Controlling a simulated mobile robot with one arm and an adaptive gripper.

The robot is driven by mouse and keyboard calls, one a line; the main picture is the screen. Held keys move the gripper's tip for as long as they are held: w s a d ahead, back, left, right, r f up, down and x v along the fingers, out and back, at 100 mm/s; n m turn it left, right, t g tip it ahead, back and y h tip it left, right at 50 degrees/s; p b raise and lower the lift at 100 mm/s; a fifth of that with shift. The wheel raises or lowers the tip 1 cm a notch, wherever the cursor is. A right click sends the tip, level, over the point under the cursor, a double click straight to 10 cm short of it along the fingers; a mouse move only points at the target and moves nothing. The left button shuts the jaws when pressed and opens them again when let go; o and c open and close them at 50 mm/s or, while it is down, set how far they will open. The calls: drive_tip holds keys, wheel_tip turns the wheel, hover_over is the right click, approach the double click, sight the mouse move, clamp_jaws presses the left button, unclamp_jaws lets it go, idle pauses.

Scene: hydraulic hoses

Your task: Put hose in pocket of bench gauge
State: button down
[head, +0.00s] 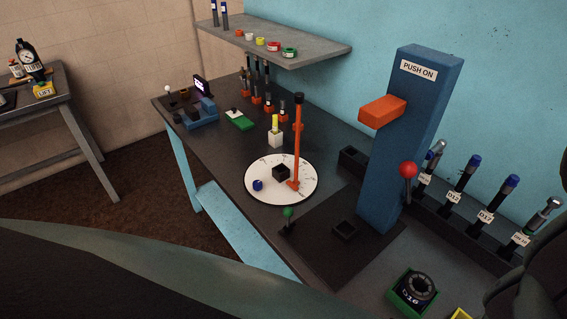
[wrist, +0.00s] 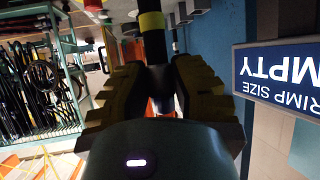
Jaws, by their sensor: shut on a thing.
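In the wrist view my gripper (wrist: 158,76) is shut on a black hose (wrist: 154,46) with a yellow band near the top of the picture. The hose runs up from between the two dark fingers; its lower part is hidden by them. In the head view neither the hose nor my gripper can be made out. A blue device with a small dark display (head: 202,87), probably the bench gauge, stands at the far left end of the dark bench (head: 225,155). Dark blocks sit beside it; its pocket is too small to tell clearly.
A white round plate (head: 262,190) with an orange post (head: 298,140) stands mid-bench. A shelf (head: 270,45) overhangs the bench's back. A hose rack (wrist: 40,80) shows in the wrist view.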

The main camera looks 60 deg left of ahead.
drive_tip(key=shift+f, duration=0.2)
drive_tip(key=c, duration=0.9)
unclamp_jaws()
drive_tip(key=shift+c, duration=0.2)
drive_tip(key=shift+a+r, duration=0.1)
drive_tip(key=shift+r, duration=0.1)
